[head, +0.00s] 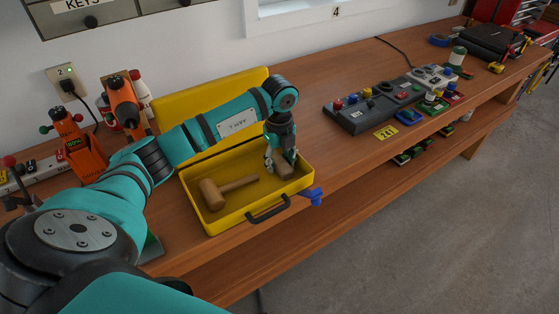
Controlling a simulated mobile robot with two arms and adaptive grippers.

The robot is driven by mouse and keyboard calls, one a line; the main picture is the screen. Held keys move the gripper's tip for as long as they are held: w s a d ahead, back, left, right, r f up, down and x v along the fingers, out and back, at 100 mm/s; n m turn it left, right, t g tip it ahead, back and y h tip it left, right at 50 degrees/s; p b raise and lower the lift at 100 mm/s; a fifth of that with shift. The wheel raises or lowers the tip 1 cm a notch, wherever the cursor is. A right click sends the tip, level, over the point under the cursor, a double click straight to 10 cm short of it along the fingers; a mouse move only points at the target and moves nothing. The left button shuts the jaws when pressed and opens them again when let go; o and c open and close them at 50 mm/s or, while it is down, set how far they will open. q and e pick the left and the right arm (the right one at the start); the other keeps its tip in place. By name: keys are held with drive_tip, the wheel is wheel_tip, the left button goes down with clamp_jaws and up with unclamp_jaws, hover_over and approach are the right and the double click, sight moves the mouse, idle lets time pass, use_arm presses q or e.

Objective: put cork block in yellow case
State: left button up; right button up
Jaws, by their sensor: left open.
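The open yellow case (215,226) lies on the wooden workbench, its lid raised at the back. A wooden mallet (222,189) lies inside its left part. The brown cork block (286,171) is inside the case at its right end; whether it rests on the case floor is hard to tell. My left gripper (279,163) reaches down over the right end of the case. It is open, with its fingers at the cork block, partly hiding it. Whether the fingers touch the block is not clear. My right gripper is out of view.
A blue clamp-like item (315,197) sits at the case's right front corner. Orange tools (121,103) stand behind my arm at left. A grey control box (372,107) and a yellow tag (385,132) lie farther right. The bench between case and control box is clear.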

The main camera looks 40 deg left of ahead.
sight(279, 161)
use_arm(q)
drive_tip(key=shift+r, duration=0.2)
drive_tip(key=shift+w+r, duration=0.1)
drive_tip(key=shift+r, duration=0.2)
wheel_tip(279, 161, up, 11)
drive_tip(key=b, duration=0.2)
drive_tip(key=shift+r, duration=0.15)
